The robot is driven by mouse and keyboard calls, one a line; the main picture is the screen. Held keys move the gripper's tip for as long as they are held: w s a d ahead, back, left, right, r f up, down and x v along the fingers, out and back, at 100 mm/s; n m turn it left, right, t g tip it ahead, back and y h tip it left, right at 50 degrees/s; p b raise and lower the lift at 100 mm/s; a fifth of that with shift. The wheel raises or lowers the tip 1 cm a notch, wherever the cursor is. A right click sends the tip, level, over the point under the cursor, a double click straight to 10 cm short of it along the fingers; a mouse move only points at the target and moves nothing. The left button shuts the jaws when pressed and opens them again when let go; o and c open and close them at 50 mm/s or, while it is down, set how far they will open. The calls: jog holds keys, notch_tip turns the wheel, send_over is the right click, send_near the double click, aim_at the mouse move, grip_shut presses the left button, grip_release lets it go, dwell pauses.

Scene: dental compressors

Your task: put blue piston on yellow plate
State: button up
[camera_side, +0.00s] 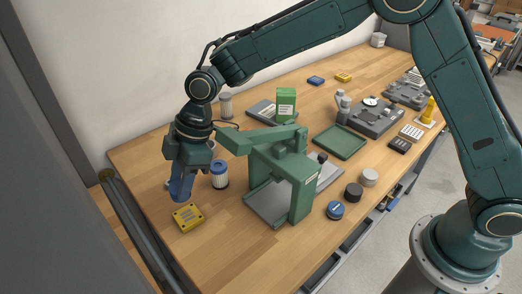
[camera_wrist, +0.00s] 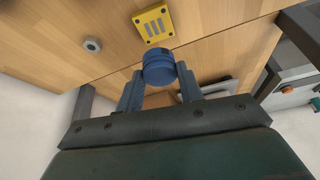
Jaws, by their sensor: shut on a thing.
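The blue piston (camera_wrist: 158,68) is a short blue cylinder, held between the two blue fingers of my gripper (camera_wrist: 160,88) in the wrist view. In the side view my gripper (camera_side: 180,190) points down at the left of the table; I cannot tell the piston apart from the blue fingers there. The yellow plate (camera_side: 187,217) lies flat on the wood just below and slightly right of the fingertips. It also shows in the wrist view (camera_wrist: 153,25), just beyond the piston, its slotted top uncovered. The piston appears above the table, apart from the plate.
A blue-topped white cylinder (camera_side: 219,175) stands close to the right of my gripper. A green press-like frame (camera_side: 302,190) stands further right. A small grey ring (camera_wrist: 92,45) lies on the wood near the plate. The table's front edge is close to the plate.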

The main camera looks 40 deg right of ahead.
jog(key=shift+f, duration=3.3)
jog(key=shift+f, duration=0.15)
jog(key=o, duration=1)
jog(key=shift+v, duration=3.85)
